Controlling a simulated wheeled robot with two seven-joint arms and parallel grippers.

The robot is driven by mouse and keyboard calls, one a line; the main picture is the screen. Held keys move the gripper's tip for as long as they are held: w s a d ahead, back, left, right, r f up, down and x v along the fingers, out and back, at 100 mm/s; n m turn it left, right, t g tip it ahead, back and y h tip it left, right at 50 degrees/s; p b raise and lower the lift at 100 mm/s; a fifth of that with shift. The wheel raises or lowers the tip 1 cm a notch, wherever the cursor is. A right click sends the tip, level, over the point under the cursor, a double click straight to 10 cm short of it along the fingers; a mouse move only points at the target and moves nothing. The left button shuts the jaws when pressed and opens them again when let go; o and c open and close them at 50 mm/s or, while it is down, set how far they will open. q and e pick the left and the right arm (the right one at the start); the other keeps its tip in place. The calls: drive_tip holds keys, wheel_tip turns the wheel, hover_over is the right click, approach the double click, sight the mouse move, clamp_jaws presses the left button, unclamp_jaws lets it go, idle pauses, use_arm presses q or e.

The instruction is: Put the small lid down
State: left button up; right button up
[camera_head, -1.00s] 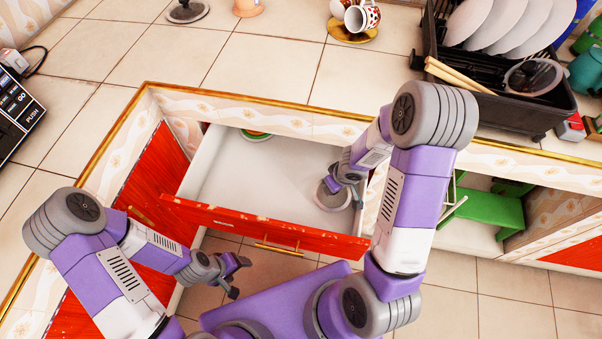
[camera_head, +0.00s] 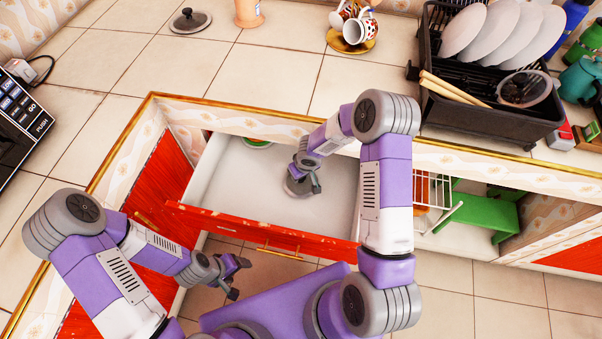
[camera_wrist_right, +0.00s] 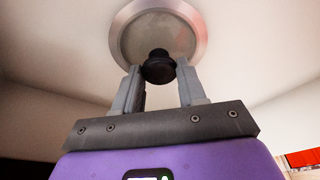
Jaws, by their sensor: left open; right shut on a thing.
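The small lid, a glassy disc with a grey metal rim and black knob, shows in the right wrist view (camera_wrist_right: 130,40). My right gripper (camera_wrist_right: 160,82) is shut on its knob. In the head view, my right gripper (camera_head: 307,180) holds the lid (camera_head: 294,188) inside the open drawer (camera_head: 235,185), near the middle of its white floor. Whether the lid touches the floor I cannot tell. My left gripper (camera_head: 238,278) is open and empty in front of the drawer's red front.
A green-rimmed item (camera_head: 257,143) sits at the drawer's back. Another lid (camera_head: 190,20) lies on the counter (camera_head: 200,65). A black dish rack (camera_head: 490,115) with plates stands at the right. The drawer's left part is clear.

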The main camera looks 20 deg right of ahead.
sight(305, 186)
drive_tip(key=shift+f, duration=0.1)
drive_tip(key=o, duration=0.7)
drive_tip(key=shift+f, duration=0.2)
drive_tip(key=o, duration=0.5)
drive_tip(key=shift+r, duration=0.1)
drive_tip(key=shift+r, duration=0.1)
drive_tip(key=p+v, duration=0.4)
drive_tip(key=v, duration=0.8)
